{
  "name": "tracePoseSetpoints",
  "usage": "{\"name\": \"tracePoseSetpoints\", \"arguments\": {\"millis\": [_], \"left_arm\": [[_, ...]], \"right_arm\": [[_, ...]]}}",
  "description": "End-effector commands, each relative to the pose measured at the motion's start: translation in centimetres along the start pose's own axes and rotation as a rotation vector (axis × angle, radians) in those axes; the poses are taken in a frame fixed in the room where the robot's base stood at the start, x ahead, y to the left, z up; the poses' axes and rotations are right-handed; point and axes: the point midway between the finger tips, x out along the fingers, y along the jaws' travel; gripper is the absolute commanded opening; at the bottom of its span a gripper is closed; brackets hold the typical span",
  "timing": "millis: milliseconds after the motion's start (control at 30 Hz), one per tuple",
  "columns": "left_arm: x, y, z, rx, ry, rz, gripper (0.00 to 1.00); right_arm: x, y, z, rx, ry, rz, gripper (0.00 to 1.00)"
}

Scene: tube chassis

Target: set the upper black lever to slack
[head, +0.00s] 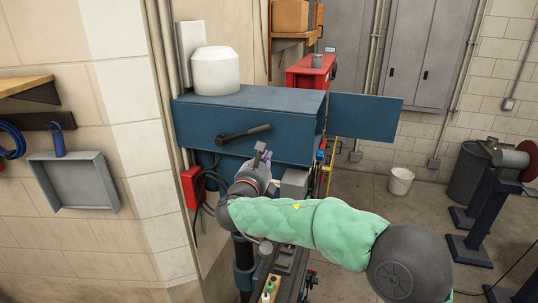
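The black lever (243,133) is on the front face of the blue cabinet (190,120). No slack marking can be read. The area below the lever is partly hidden by my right arm. My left gripper is not in view.
A blue panel (365,115) sticks out at the cabinet's right. A white container (215,70) stands on top. A red box (190,188) with black cables hangs at the lower left. A grey tray (75,181) is on the left wall. Open floor lies at the right around a white bucket (400,181).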

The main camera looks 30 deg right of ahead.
Motion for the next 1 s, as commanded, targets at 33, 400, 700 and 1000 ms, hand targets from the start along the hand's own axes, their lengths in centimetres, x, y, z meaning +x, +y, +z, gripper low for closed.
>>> {"name": "tracePoseSetpoints", "arguments": {"millis": [33, 400, 700, 1000], "left_arm": [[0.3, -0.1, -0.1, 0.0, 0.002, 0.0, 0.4], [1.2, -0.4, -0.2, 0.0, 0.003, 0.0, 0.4], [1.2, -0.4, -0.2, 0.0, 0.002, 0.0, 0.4], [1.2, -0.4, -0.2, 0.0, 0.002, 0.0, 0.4]], "right_arm": [[-1.3, 0.2, 0.0, 0.0, -0.002, 0.005, 0.0], [-6.7, 0.0, 0.0, -0.001, 0.0, 0.002, 0.0], [-7.3, 0.0, 0.0, -0.002, 0.001, 0.0, 0.0], [-7.3, 0.0, 0.0, -0.002, 0.001, 0.0, 0.0]]}}
